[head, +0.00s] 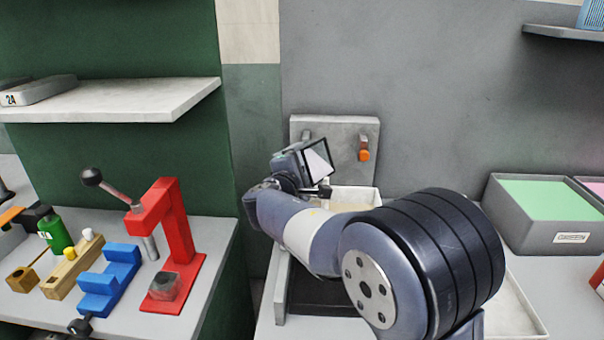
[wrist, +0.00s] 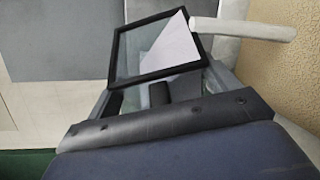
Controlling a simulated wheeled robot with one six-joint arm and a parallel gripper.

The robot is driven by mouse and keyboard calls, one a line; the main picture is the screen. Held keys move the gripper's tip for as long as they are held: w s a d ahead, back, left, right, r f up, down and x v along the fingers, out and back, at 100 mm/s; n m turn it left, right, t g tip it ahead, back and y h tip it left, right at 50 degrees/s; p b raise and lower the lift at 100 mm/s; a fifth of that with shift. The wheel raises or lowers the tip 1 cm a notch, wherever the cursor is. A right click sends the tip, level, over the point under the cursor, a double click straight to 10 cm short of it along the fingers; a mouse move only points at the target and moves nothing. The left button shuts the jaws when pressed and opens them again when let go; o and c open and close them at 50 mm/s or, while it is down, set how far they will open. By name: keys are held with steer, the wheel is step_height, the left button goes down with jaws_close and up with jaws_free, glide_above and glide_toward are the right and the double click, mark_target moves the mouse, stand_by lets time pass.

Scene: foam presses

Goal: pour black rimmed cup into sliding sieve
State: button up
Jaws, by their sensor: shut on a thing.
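The black rimmed cup (head: 319,158) is a clear, square-mouthed vessel with a thick black rim. My gripper (head: 301,172) is shut on it and holds it up, tilted, in front of the grey wall. In the wrist view the cup (wrist: 128,52) shows its open mouth, with a white mass lying slanted inside in one corner. The gripper's dark pads (wrist: 176,92) are at its near side. A low grey frame with a dark inside (head: 281,292) lies below my arm and may be the sliding sieve; my arm hides most of it.
A white open box (head: 362,193) stands behind my arm, below a grey wall plate (head: 340,128) with an orange peg (head: 364,154). A red press (head: 176,235) and blue block (head: 108,283) stand on the left bench. A grey bin of green foam (head: 530,238) is right.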

mark_target(313, 184)
steer(key=shift+s+d+f+m+t+b, duration=0.2)
steer(key=shift+f+m+b, duration=0.25)
steer(key=shift+b, duration=1.8)
steer(key=shift+d+f+m+t+b, duration=0.1)
steer(key=shift+f+m+t+b, duration=0.3)
steer(key=shift+b, duration=1.85)
steer(key=shift+s+d+f+m+t+b, duration=0.15)
steer(key=shift+f+m+b, duration=0.4)
steer(key=shift+b, duration=1.7)
steer(key=m+b, duration=0.1)
steer(key=b, duration=0.2)
steer(key=m+b, duration=0.1)
steer(key=b, duration=0.2)
steer(key=shift+s+d+f+t, duration=0.1)
steer(key=shift+s+d+t, duration=0.05)
steer(key=shift+d+t, duration=0.2)
steer(key=m+b, duration=0.1)
steer(key=b, duration=0.3)
steer(key=d+m+t+b, duration=0.1)
steer(key=m+b, duration=0.1)
steer(key=b, duration=0.3)
steer(key=shift+s+m+h, duration=0.3)
steer(key=shift+s+h, duration=0.1)
steer(key=shift+d+r+b, duration=0.1)
steer(key=shift+r+b, duration=0.2)
steer(key=shift+b, duration=0.1)
steer(key=shift+r+p, duration=0.15)
steer(key=shift+p, duration=0.3)
